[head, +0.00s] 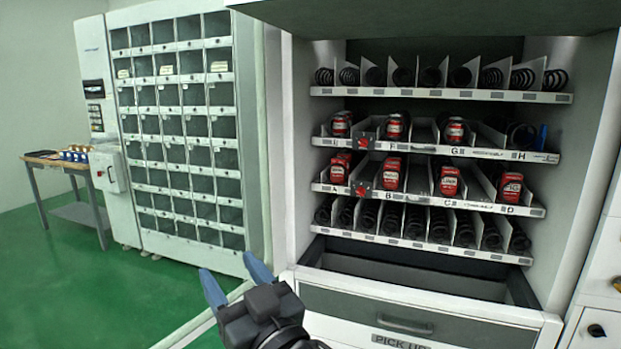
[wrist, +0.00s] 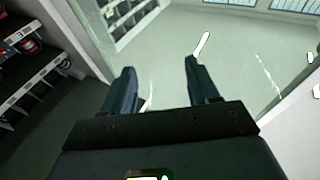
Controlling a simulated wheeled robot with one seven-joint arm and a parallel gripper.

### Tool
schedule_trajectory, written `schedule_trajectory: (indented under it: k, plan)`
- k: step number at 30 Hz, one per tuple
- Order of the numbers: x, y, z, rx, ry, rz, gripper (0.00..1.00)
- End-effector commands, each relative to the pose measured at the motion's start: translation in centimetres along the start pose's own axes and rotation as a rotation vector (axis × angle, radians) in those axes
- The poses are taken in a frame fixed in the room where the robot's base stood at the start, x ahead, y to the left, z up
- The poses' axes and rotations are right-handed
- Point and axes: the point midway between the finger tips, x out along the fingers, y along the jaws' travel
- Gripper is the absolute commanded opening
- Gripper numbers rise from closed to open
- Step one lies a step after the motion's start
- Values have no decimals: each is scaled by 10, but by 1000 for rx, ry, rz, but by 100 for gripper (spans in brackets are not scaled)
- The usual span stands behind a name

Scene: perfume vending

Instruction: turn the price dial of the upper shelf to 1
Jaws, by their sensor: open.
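The upper shelf (head: 481,152), marked G and H, spans the open vending machine and carries red bottles. A small red piece (head: 365,141) on its front edge left of centre looks like the price dial; its setting is too small to read. A similar red piece (head: 362,185) sits on the lower shelf (head: 479,205), marked A to D. My gripper (head: 231,272) is open and empty, below and left of both shelves, apart from them. In the wrist view its two fingers (wrist: 159,68) are spread with nothing between them, and the shelves show at the left edge.
The machine's pick-up drawer (head: 405,318) lies below the shelves. A tall locker cabinet (head: 180,130) stands to the left, with a table (head: 68,162) beyond it. Green floor (head: 60,290) is free at the lower left.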

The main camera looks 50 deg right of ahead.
Motion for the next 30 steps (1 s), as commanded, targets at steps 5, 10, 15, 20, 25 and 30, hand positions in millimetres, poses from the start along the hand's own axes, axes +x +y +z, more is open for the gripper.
schedule_trajectory:
  k: [5,10,15,20,25,30]
  plan:
    - [63,0,-62,97,119,120,60]
    - [106,8,-127,222,222,247,60]
    - [135,21,-194,378,318,379,60]
    - [149,39,-255,554,402,507,60]
    - [151,62,-315,764,480,642,60]
    - [143,89,-364,991,541,777,60]
